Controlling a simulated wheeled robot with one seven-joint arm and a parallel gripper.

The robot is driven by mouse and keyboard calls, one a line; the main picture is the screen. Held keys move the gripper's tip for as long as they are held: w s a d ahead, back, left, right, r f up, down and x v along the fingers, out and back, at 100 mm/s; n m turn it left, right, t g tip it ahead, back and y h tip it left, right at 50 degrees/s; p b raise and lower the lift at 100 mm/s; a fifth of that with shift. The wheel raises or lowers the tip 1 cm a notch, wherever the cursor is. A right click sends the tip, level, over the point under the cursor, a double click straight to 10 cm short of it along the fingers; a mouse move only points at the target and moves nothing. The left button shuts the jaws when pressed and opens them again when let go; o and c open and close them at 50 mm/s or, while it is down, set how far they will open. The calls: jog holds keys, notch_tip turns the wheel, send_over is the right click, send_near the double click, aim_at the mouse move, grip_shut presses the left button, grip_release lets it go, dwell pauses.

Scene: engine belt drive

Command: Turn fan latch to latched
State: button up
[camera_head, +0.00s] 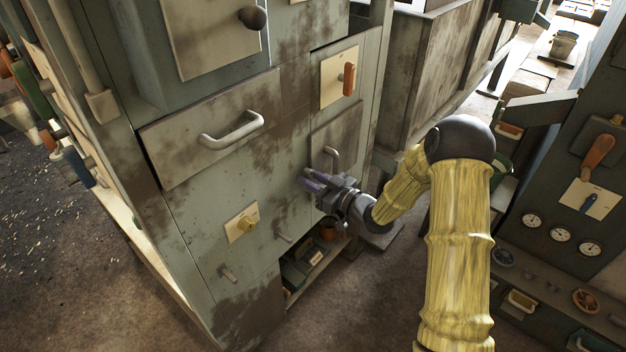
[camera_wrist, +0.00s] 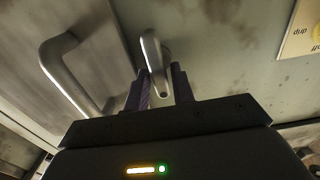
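A small grey metal lever (camera_wrist: 157,55), which I take to be the fan latch, stands out from the green cabinet face in the wrist view. No label on it is readable. My gripper (camera_head: 310,181) is at the cabinet front, beside a small door, and hides the lever in the head view. In the wrist view the two purple fingers of my gripper (camera_wrist: 162,82) stand apart on either side of the lever's lower end. Thin gaps seem to show beside it; firm contact is not visible.
A U-shaped door handle (camera_wrist: 72,75) is close to my fingers, left in the wrist view. An open shelf (camera_head: 312,268) lies below. A gauge panel (camera_head: 563,235) stands right.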

jog(key=shift+c, duration=0.5)
grip_shut()
jog(key=shift+f+n+b, duration=0.15)
jog(key=shift+n+b, duration=0.35)
jog(key=shift+b, duration=0.15)
jog(key=n+b, duration=0.5)
jog(key=b, duration=0.2)
jog(key=f+n+b, duration=0.1)
jog(key=n+b, duration=0.5)
jog(key=b, duration=0.2)
jog(key=n+b, duration=0.6)
jog(key=b, duration=0.2)
jog(key=shift+s+a+f, duration=0.15)
jog(key=shift+s+a, duration=0.1)
jog(key=shift+s, duration=0.15)
